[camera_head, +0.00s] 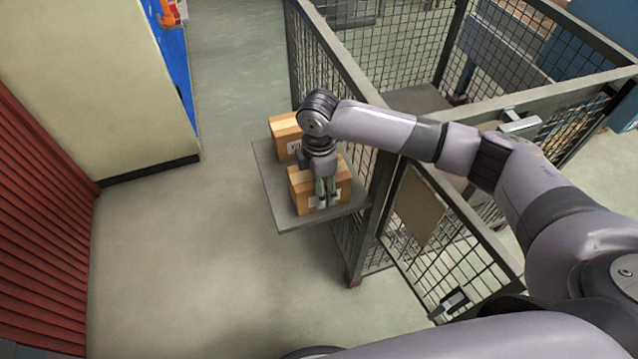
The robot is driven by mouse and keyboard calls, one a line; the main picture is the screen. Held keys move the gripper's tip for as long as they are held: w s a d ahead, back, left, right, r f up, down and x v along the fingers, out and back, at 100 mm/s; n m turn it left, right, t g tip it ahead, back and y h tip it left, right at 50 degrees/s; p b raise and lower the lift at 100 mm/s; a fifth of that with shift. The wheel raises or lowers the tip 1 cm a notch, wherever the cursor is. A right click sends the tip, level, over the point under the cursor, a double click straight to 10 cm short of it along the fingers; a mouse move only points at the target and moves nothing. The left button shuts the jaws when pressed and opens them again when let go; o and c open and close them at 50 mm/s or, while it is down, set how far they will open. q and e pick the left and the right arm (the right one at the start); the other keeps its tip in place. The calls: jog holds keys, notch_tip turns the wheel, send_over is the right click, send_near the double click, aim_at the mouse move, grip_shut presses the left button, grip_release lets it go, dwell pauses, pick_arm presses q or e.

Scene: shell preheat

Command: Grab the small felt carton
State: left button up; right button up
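Two brown cardboard cartons stand on a small grey shelf (289,224) fixed to the mesh fence. The near carton (303,190) has a pale label on its front face, partly covered by my gripper. The far carton (284,131) is partly hidden by my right wrist, and its dark label print is too small to read fully. I cannot tell which one is the felt carton. My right gripper (327,193) points down at the near carton, its fingers close together in front of the label. Contact and finger opening are unclear. My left gripper is out of view.
A black mesh fence (340,60) with grey posts runs behind and right of the shelf, with a latched gate at lower right. A cream cabinet (90,80) and red corrugated panel (40,230) stand left. The floor (190,260) between is clear.

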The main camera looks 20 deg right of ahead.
jog(key=c, duration=0.8)
jog(key=shift+r, duration=0.1)
